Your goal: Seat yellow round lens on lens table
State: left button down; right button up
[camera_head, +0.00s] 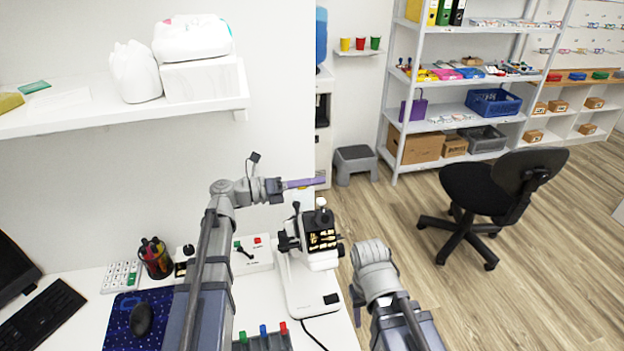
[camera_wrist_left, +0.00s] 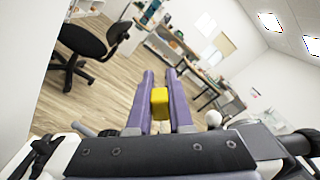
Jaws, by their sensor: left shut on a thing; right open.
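My left gripper (camera_head: 322,182) is shut, its purple fingers level, above and just behind the white instrument. In the left wrist view a yellow piece (camera_wrist_left: 160,103), apparently the yellow lens, sits between the fingers (camera_wrist_left: 162,80). Its round shape cannot be made out from this angle. In the head view only a trace of yellow shows under the fingers. The white and black instrument (camera_head: 318,259), apparently with the lens table, stands on the desk; its seat cannot be told apart. My right gripper (camera_head: 357,305) hangs low, right of the instrument, mostly hidden by its arm.
A white control box (camera_head: 250,256) stands left of the instrument. A pen cup (camera_head: 155,258) and a dark tray (camera_head: 262,342) with coloured pieces are on the desk. A cable runs from the instrument's base. Open floor and a black chair (camera_head: 505,190) lie right.

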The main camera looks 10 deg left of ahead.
pick_arm(q)
jog(key=shift+s+d+f+b, duration=0.3)
jog(key=shift+s+f+b, duration=0.45)
jog(key=shift+f+b, duration=0.2)
jog(key=shift+s+d+f+b, duration=0.35)
jog(key=shift+s+f+b, duration=0.35)
jog(key=shift+f+b, duration=0.25)
jog(key=shift+s+d+f+b, duration=0.3)
jog(key=shift+s+f+b, duration=0.5)
jog(key=shift+f, duration=0.25)
jog(key=shift+s+f+b, duration=0.15)
jog(key=shift+f+b, duration=0.25)
jog(key=c, duration=0.7)
grip_release()
jog(key=shift+c, duration=0.2)
jog(key=v, duration=0.7)
jog(key=shift+s+a, duration=0.2)
jog(key=shift+a, duration=0.2)
jog(key=shift+r, duration=0.1)
